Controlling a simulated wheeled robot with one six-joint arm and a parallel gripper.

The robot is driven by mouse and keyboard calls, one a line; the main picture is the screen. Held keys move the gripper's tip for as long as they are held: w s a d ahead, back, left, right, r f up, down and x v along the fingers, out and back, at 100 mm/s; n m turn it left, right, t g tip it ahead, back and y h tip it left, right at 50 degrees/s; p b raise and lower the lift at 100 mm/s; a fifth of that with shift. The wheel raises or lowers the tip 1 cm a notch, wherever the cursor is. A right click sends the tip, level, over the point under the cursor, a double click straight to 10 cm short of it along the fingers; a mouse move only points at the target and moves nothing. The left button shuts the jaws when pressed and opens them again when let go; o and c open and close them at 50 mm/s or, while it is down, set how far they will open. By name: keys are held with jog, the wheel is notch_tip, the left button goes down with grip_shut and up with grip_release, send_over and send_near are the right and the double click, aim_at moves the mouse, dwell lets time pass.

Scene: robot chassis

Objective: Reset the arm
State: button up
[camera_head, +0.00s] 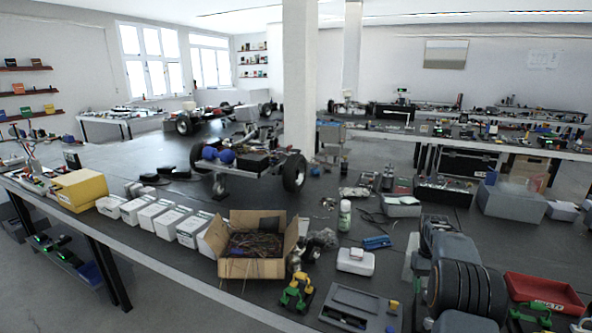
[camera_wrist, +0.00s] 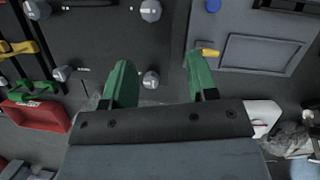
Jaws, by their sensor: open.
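My gripper (camera_wrist: 160,78) shows in the wrist view as two green fingers on a dark bar. The fingers stand well apart and the gap between them holds nothing. Under them is a dark surface with a small grey knobbed part (camera_wrist: 151,79), which looks apart from the fingers. In the head view my dark grey arm is folded at the lower right. I cannot make out the fingers there.
A red tray (camera_head: 543,290) lies right of my arm, also in the wrist view (camera_wrist: 36,113). A grey case (camera_head: 352,306) lies left of it, also in the wrist view (camera_wrist: 262,58). An open cardboard box (camera_head: 239,268) and white boxes (camera_head: 157,217) stand farther left.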

jog(key=s+a+r+n+t, duration=0.1)
jog(key=s+a+r+t, duration=0.2)
jog(key=s+a, duration=0.8)
jog(key=s+a+r+n+t, duration=0.1)
jog(key=s+a+r+t, duration=0.3)
jog(key=s+a+r, duration=0.3)
jog(key=shift+s+a+r+n+t+h, duration=0.2)
jog(key=shift+s+a+n+t+h, duration=0.15)
jog(key=shift+s+a, duration=2.3)
jog(key=shift+w+a, duration=0.15)
